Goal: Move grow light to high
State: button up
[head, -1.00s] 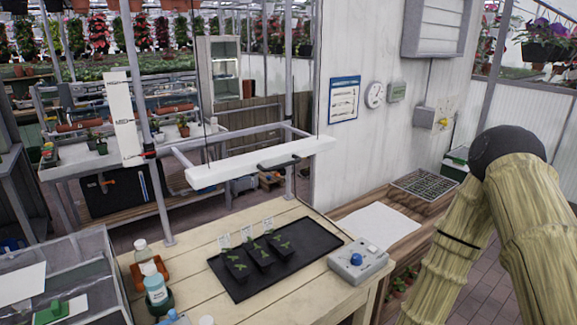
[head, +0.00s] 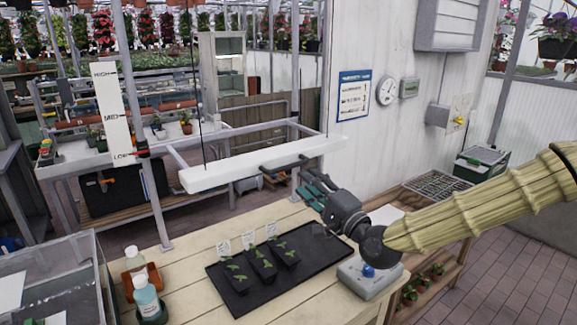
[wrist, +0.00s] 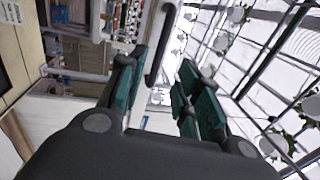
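The grow light (head: 225,172) is a long white bar hanging level on thin cables over the potting bench. A dark handle (head: 285,165) sticks out from its near side. A white scale board (head: 113,110) on the post reads HIGH, MID and LOW, with a red pointer (head: 141,153) beside LOW. My gripper (head: 308,182), with green finger pads, is just below and right of the handle. In the wrist view my gripper (wrist: 163,68) is open and empty, and a dark curved bar, apparently the handle (wrist: 161,42), is ahead of the finger gap.
Below the light, a black tray (head: 225,292) holds small labelled seedling pots. A grey box with a blue knob (head: 368,275) stands under my wrist. Bottles (head: 147,298) and a clear bin (head: 60,280) are at left. A metal frame post (head: 150,190) stands left of the light.

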aim_at(289, 167)
jog(key=p+x, duration=0.2)
jog(key=x, duration=0.7)
jog(key=shift+a+p, duration=0.1)
jog(key=shift+p, duration=0.2)
jog(key=shift+f, duration=0.1)
grip_shut()
